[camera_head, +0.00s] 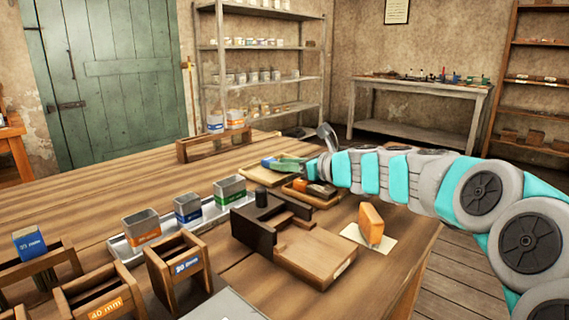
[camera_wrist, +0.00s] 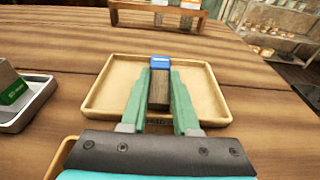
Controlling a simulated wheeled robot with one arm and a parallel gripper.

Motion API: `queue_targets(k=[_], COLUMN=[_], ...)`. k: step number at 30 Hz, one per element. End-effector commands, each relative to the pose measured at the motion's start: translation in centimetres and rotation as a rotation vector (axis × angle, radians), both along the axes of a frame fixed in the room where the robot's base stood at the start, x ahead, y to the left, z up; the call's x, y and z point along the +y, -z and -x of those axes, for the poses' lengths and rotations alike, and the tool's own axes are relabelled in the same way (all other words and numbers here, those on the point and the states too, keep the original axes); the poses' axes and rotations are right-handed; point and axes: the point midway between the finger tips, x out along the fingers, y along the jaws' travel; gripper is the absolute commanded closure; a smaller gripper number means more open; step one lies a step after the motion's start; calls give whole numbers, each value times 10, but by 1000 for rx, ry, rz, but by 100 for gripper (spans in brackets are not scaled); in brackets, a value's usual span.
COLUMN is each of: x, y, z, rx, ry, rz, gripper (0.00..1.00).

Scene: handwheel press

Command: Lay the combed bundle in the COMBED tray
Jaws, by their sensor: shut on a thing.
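My gripper (camera_wrist: 160,100) has green fingers and is shut on a brown bundle (camera_wrist: 159,92) with a blue end band (camera_wrist: 161,62). In the wrist view the bundle is over a shallow tan tray (camera_wrist: 104,84); I cannot tell whether it touches the tray floor. The tray's label is mostly hidden behind the fingers and bundle. In the head view my gripper (camera_head: 288,163) reaches in from the right above the same tray (camera_head: 256,177), and the blue band (camera_head: 267,162) shows at its tip.
A second tray (camera_head: 322,203) with dark and orange items sits just in front. A wooden rack (camera_head: 205,148) stands behind. The table's left far area is clear.

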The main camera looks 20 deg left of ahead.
Motion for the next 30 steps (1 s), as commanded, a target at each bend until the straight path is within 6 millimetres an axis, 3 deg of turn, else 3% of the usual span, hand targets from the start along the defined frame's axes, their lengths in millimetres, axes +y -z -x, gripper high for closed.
queue_targets(k=[12,13,21,30], x=[0,0,0,-2], y=[0,0,0,0], z=[-1,-1,-1,0], rx=[1,1,1,1], ry=[1,0,0,1], rz=[0,0,0,0], gripper=[100,69,38,36])
